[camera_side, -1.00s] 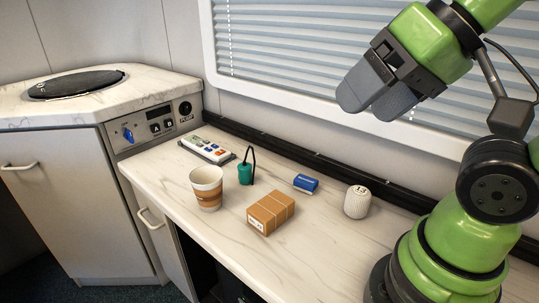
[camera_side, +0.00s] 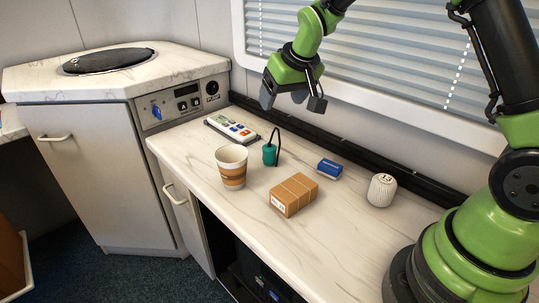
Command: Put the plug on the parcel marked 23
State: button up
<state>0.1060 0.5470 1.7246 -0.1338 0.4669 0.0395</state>
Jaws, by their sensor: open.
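A teal plug (camera_side: 269,154) with a black cord looping up from it stands on the counter, behind and right of the paper cup. A brown cardboard parcel (camera_side: 294,196) lies in front of it to the right. A small white label shows on its front face, too small to read. My gripper (camera_side: 292,99) is open and empty. It hangs in the air, fingers down, above the counter's back edge and above the plug in the picture. Neither plug nor parcel is touched.
On the marble-patterned counter (camera_side: 245,228) are a paper cup (camera_side: 231,168), a power strip or remote-like device (camera_side: 231,129), a blue box (camera_side: 329,169) and a white ribbed object marked 13 (camera_side: 381,190). A black rail and a window with blinds (camera_side: 400,75) bound the back.

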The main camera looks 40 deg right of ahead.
aim_at(270, 147)
jog(key=shift+n+g, duration=0.3)
jog(key=x, duration=0.5)
jog(key=d+x, duration=0.1)
jog(key=x, duration=0.8)
jog(key=shift+s+d+f, duration=0.2)
jog(key=shift+d+f, duration=0.15)
jog(key=shift+f, duration=0.1)
jog(key=shift+x, duration=2.95)
jog(key=shift+s+d, duration=0.1)
jog(key=c, duration=1.1)
jog(key=shift+o, duration=0.2)
jog(key=shift+r, duration=0.15)
